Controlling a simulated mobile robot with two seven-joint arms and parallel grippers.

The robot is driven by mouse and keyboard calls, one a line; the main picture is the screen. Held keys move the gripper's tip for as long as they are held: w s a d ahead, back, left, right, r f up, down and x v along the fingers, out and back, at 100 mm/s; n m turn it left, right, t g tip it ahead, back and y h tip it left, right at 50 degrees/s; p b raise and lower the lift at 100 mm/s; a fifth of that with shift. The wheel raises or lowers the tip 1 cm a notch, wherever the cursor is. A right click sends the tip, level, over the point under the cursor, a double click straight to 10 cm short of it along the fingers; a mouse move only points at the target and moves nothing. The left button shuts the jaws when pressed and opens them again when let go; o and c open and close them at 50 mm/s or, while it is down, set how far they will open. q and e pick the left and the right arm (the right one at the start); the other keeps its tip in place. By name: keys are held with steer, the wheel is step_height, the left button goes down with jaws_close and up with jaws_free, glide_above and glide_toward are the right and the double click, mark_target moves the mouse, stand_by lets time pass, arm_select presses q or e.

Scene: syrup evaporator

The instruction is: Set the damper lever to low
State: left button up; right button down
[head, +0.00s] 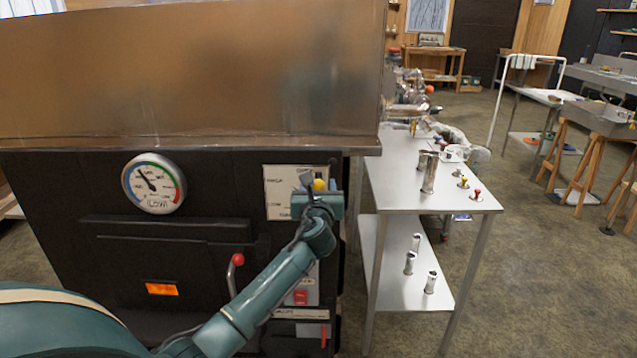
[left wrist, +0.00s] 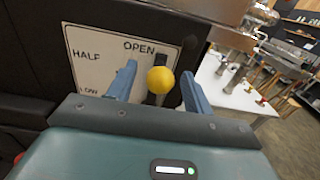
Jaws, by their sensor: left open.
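The damper lever has a yellow ball knob (head: 319,185) in front of a white label plate (head: 283,206) on the black evaporator front. In the left wrist view the yellow knob (left wrist: 160,80) stands beneath the word OPEN on the plate (left wrist: 97,68), with HALF and LOW lettered at the left. My left gripper (head: 318,186) is open, its two blue fingers (left wrist: 156,90) on either side of the knob, with a visible gap on the right. Whether a finger touches the knob I cannot tell. The lever's shaft is mostly hidden. My right gripper is not in view.
A round gauge (head: 154,183) and a red-knobbed handle (head: 237,260) are on the evaporator front, left of my arm. A steel table (head: 400,190) with metal cups stands close on the right. Open floor lies beyond it.

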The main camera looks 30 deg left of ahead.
arm_select(q)
steer(key=shift+x, duration=1.2)
steer(key=shift+c, duration=0.2)
jaws_close()
